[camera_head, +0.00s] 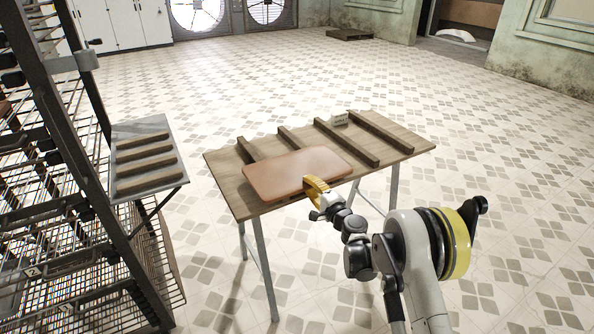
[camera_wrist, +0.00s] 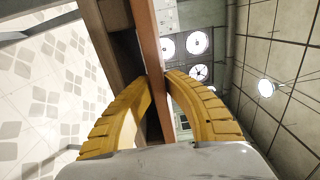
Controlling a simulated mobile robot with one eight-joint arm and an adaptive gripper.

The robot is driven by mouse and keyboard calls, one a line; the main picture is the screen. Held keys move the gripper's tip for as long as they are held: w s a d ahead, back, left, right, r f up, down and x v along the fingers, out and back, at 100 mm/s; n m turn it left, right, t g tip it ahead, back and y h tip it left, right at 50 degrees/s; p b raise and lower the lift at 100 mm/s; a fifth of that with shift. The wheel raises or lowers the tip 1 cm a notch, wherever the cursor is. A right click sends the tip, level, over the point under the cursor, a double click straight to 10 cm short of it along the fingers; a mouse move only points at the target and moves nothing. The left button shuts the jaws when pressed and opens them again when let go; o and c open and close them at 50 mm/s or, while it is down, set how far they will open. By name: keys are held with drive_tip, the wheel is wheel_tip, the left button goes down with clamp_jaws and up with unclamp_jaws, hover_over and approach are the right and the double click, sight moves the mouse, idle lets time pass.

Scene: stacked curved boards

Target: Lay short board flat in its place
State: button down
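The short board (camera_head: 297,172) is a flat, orange-brown rectangle with rounded corners. It lies roughly level over the left front part of the wooden table (camera_head: 402,135), across the near ends of two dark strips (camera_head: 249,150). I cannot tell whether it rests on them. My gripper (camera_head: 315,187) is at the board's right front edge. In the wrist view the board (camera_wrist: 147,35) shows edge-on between the two yellow fingers of my gripper (camera_wrist: 160,80), which are closed on it. The fingers hide part of its edge.
Two more strips (camera_head: 346,142) cross the table's right half, with a small label (camera_head: 340,119) at the far edge. A shelf (camera_head: 141,135) with several dark bars juts from a wire rack (camera_head: 50,200) at left. Floor around the table is clear.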

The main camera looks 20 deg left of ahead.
drive_tip(key=shift+r, duration=0.75)
idle(0.7)
drive_tip(key=shift+r+p, duration=1.15)
drive_tip(key=shift+r, duration=1.2)
